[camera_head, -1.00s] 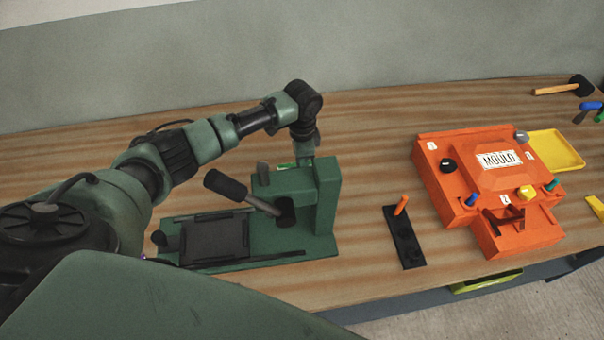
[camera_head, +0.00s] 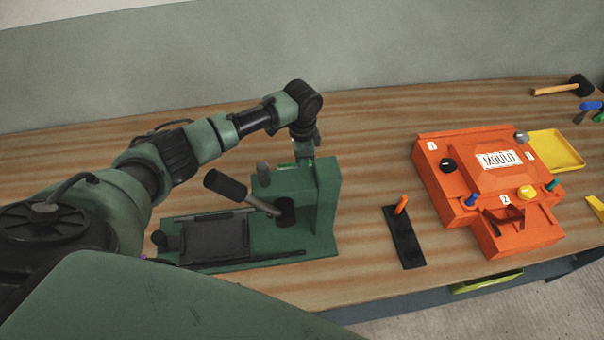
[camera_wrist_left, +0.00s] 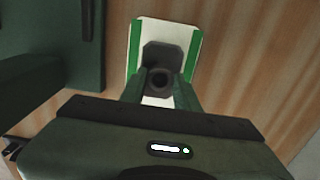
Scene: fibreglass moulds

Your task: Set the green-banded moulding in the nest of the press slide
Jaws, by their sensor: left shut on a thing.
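The green-banded moulding (camera_wrist_left: 163,30) is a white plate with green side bands and a dark raised block with a round hole in its middle. My left gripper (camera_wrist_left: 160,82) is shut on that block in the left wrist view. In the head view my left gripper (camera_head: 304,156) is behind the green press (camera_head: 325,195), whose body mostly hides the moulding. The press slide (camera_head: 215,240) is a dark flat plate with a raised edge at the left front of the press base. It looks empty. My right gripper is not in view.
The press lever (camera_head: 228,187) leans up to the left over the slide's back. A black strip with an orange peg (camera_head: 405,240) lies right of the press. An orange mould box (camera_head: 470,150) and a yellow tray (camera_head: 557,152) stand further right. Bare wood lies between.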

